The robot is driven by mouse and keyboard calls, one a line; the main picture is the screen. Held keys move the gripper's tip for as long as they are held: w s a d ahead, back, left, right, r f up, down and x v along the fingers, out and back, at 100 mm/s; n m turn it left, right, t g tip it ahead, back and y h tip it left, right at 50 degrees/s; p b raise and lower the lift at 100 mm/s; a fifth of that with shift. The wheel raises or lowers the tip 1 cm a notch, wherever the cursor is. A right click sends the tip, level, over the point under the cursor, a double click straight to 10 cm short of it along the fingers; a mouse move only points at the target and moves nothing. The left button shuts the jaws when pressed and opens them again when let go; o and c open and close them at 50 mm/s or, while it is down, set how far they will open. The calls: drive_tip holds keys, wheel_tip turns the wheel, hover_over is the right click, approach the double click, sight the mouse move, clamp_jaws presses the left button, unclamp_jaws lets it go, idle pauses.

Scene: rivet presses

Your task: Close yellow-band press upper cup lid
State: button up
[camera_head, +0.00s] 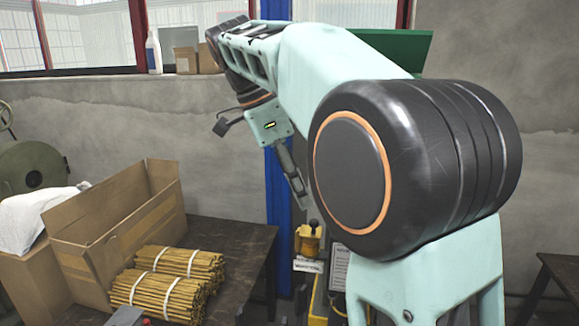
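A press (318,300) with yellow parts stands behind the table's right end, largely hidden by my arm. Near its top is a small yellow cup-like part (309,243) with a dark piece on it. I cannot tell whether this is the upper cup or how its lid stands. My gripper (301,198) points down, a little above and left of the yellow part, and looks apart from it. I see the gripper from the side and cannot tell whether its fingers are open or shut. Nothing shows held in it.
A dark table (243,250) holds an open cardboard box (125,225) and tied bundles of sticks (165,285). A blue post (279,215) rises behind my gripper. A white label (308,266) hangs below the yellow part. Another dark table (558,270) stands at right.

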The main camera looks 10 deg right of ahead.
drive_tip(key=shift+v, duration=2.7)
